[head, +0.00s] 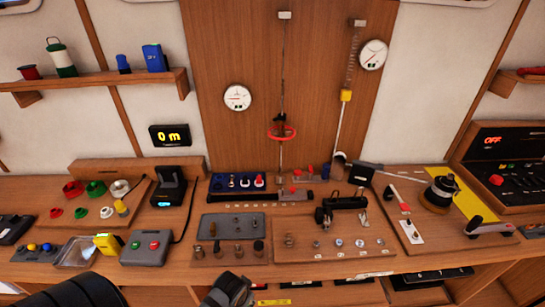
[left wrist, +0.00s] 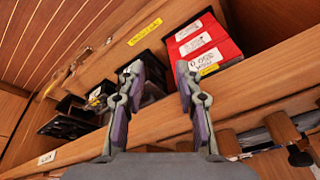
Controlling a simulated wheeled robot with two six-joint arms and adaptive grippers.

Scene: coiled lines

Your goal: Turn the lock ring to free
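A red ring (head: 282,132) sits around a thin upright rod on the wooden back panel. A reel (head: 440,192) with a dark top and coiled line stands at the right of the bench. I cannot tell which of these, if either, is the lock ring. My left gripper (head: 230,291) is at the bottom edge of the head view, below the bench front and well away from both. In the left wrist view my left gripper (left wrist: 158,85) has its two fingers apart with nothing between them. My right gripper is not in view.
The bench holds a blue rack (head: 238,183), a grey plate (head: 232,226), a black clamp-like device (head: 342,204) and a switch panel (head: 495,185). Below the bench, a red labelled box (left wrist: 203,48) sits in an opening. Space before the back panel is free above the bench fixtures.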

